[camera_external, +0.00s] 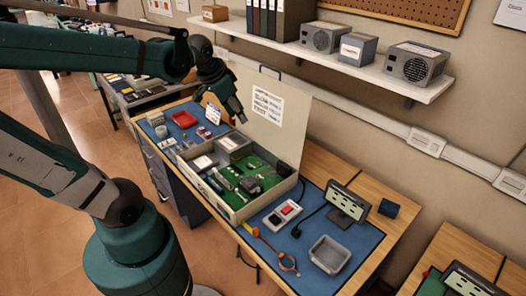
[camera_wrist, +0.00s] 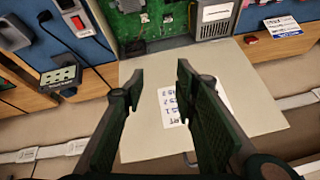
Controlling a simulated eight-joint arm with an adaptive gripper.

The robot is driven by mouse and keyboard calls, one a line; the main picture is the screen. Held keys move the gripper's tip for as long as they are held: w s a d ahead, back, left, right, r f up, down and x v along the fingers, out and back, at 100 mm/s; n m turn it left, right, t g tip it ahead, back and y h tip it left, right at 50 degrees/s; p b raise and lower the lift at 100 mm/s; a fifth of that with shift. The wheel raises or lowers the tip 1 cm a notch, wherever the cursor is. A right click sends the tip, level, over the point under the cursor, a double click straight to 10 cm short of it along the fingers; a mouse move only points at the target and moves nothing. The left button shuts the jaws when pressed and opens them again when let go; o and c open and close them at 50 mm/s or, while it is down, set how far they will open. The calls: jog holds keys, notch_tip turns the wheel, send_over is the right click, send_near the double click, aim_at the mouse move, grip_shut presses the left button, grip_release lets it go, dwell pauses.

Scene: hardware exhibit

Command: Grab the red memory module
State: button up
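I cannot pick out a red memory module with certainty. A small red piece (camera_wrist: 251,39) lies on the blue mat at the upper right of the wrist view, too small to identify. Small reddish items (camera_external: 203,132) also lie on the mat left of the case in the external view. The open computer case (camera_external: 237,222) holds a green circuit board (camera_external: 262,183); its lid (camera_external: 270,118) stands raised with a printed sheet. My gripper (camera_wrist: 160,88) is open and empty, its fingers apart in front of the lid. In the external view my gripper (camera_external: 238,115) is high near the lid's left part.
A red tray (camera_external: 184,119) sits on the mat's far left. A switch box with a red rocker (camera_external: 283,213), a grey tray (camera_external: 329,254) and a small display (camera_external: 348,201) stand right of the case. A wall shelf (camera_external: 330,56) runs above.

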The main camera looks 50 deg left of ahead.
jog(key=w+a+m+g, duration=0.1)
jog(key=w+a+m, duration=0.1)
jog(key=w+a, duration=0.45)
jog(key=m+g, duration=0.5)
jog(key=m, duration=0.9)
send_over(233, 121)
jog(key=a, duration=0.2)
jog(key=shift+h, duration=0.4)
jog(key=f, duration=2.7)
jog(key=shift+w+f, duration=0.1)
jog(key=shift+w, duration=0.15)
jog(key=shift+w+a+f, duration=0.25)
jog(key=shift+f, duration=0.05)
jog(key=shift+f, duration=0.1)
jog(key=shift+f+b, duration=0.35)
jog(key=shift+f, duration=0.85)
